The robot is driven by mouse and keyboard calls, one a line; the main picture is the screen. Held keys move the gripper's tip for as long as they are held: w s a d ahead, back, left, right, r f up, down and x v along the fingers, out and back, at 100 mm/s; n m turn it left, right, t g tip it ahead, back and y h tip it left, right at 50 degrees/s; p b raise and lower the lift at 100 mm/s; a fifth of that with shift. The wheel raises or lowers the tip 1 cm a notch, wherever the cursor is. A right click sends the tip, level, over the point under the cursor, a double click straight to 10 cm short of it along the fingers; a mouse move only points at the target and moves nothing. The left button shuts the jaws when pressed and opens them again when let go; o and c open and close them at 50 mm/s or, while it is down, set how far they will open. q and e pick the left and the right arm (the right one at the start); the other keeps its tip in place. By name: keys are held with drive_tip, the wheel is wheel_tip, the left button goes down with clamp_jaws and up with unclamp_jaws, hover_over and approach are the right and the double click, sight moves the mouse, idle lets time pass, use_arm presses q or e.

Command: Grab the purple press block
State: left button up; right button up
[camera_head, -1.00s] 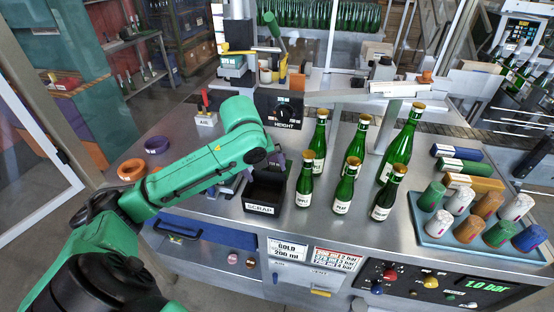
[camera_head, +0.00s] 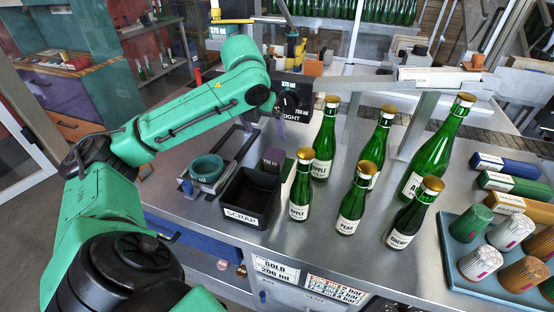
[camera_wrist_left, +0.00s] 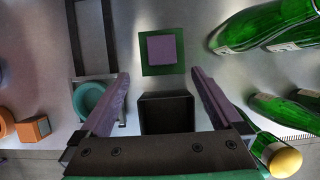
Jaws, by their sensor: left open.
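In the left wrist view the purple block (camera_wrist_left: 162,49) shows from above as a purple square on a larger green square. My left gripper (camera_head: 264,122) is above and behind the bin. My right gripper is not in view.
The scrap bin (camera_head: 248,199) stands directly in front of the block. A teal ring (camera_head: 207,168) sits on a holder to the left. Several green bottles (camera_head: 325,150) stand close on the right. A blue tray (camera_head: 466,272) of capsules is at far right.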

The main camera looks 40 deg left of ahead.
sight(274, 154)
use_arm(q)
drive_tip(key=p+x, duration=0.2)
drive_tip(key=x, duration=1.1)
drive_tip(key=shift+d+p, duration=0.1)
drive_tip(key=shift+p, duration=0.3)
drive_tip(key=shift+r, duration=0.1)
drive_tip(key=c, duration=1.4)
